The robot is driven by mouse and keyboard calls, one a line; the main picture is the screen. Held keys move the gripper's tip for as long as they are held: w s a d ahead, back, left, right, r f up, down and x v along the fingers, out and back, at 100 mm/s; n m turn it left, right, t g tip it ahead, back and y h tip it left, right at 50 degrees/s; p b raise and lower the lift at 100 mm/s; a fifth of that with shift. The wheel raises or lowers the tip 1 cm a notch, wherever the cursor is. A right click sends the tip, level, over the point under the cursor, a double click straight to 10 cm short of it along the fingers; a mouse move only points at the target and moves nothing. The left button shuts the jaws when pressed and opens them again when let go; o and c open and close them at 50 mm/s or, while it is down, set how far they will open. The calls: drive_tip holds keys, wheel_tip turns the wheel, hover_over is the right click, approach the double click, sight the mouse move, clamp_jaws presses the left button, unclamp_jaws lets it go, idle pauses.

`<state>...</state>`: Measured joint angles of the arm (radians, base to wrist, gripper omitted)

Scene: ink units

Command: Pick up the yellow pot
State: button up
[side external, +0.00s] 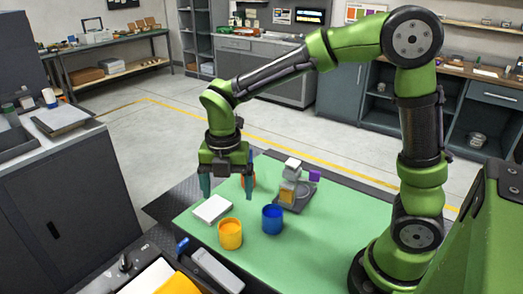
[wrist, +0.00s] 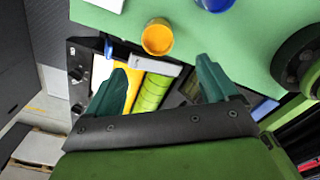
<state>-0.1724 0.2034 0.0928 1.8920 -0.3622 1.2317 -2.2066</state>
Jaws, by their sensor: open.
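The yellow pot (side external: 230,238) is an open-topped cup standing upright on the green mat (side external: 320,240), near its front edge. It also shows in the wrist view (wrist: 157,40), at the top, ahead of the fingers. My gripper (side external: 227,188) hangs above the mat, behind and above the yellow pot in the side view. In the wrist view my gripper (wrist: 162,66) has its two green fingers spread wide with nothing between them. The pot is apart from both fingers.
A blue pot (side external: 272,222) stands right of the yellow one. A white block (side external: 212,209) lies to the left. A grey stand (side external: 293,203) with coloured blocks is behind right. Clear mat lies at front right.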

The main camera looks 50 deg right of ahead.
wheel_tip(320, 180, down, 9)
drive_tip(key=shift+r, duration=0.2)
drive_tip(key=shift+w+a+f, duration=0.1)
drive_tip(key=shift+w+f, duration=0.05)
drive_tip(key=shift+f, duration=2.95)
drive_tip(key=shift+r, duration=0.1)
drive_tip(key=c, duration=1.5)
